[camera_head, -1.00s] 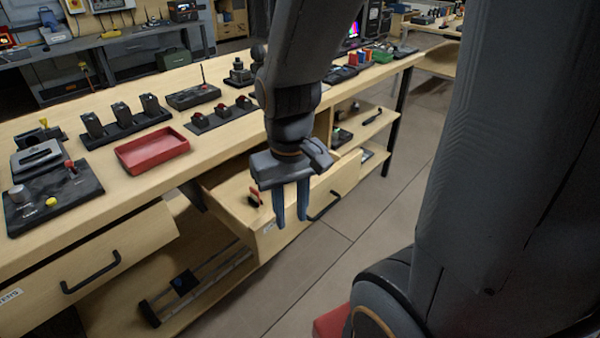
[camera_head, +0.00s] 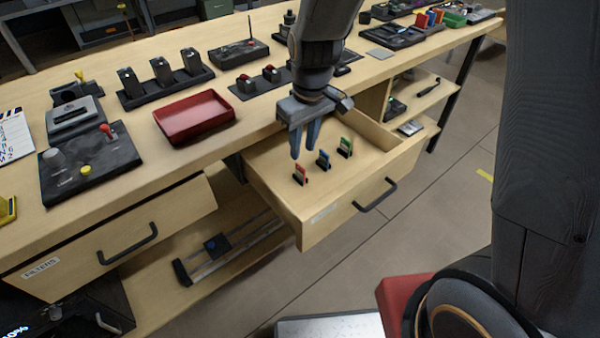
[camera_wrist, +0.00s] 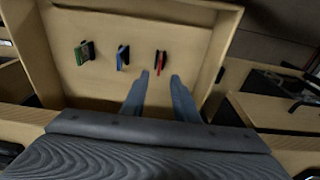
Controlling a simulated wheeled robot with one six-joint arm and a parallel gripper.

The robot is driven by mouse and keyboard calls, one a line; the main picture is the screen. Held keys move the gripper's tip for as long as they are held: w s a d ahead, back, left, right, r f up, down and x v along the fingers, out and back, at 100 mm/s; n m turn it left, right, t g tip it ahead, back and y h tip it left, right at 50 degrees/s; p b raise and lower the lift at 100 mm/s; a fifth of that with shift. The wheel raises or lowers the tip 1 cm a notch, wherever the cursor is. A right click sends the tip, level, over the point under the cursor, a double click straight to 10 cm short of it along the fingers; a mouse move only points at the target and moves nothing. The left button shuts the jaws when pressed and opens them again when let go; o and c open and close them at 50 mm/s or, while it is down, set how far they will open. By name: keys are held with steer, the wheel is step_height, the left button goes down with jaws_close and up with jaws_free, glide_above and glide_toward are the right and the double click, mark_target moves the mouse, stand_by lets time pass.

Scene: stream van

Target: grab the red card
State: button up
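The red card (camera_head: 301,170) stands upright in a small dark holder inside an open wooden drawer (camera_head: 310,232). In the wrist view the red card (camera_wrist: 160,58) is just beyond my fingertips, near the gap between them. My gripper (camera_head: 306,155) is open and empty, pointing down into the drawer area above and behind the red card. In the wrist view both fingers of my gripper (camera_wrist: 160,75) are apart with nothing between them. A blue card (camera_head: 324,158) and a green card (camera_head: 345,146) stand in similar holders to the right of the red one.
The drawer walls surround the cards, with a black handle (camera_head: 375,196) at the front. The workbench above holds a red tray (camera_head: 194,117) and several devices. A second drawer, labelled FILTERS (camera_head: 110,232), is to the left. A shelf (camera_head: 425,100) lies to the right.

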mark_target(300, 167)
steer(key=shift+w+a+f+p, duration=0.1)
steer(key=shift+w+f+p, duration=0.1)
steer(key=shift+f, duration=1.7)
steer(key=shift+w+a+f+p, duration=0.1)
steer(key=shift+w+f+p, duration=0.1)
steer(key=shift+f, duration=1.65)
steer(key=shift+c, duration=0.2)
jaws_close()
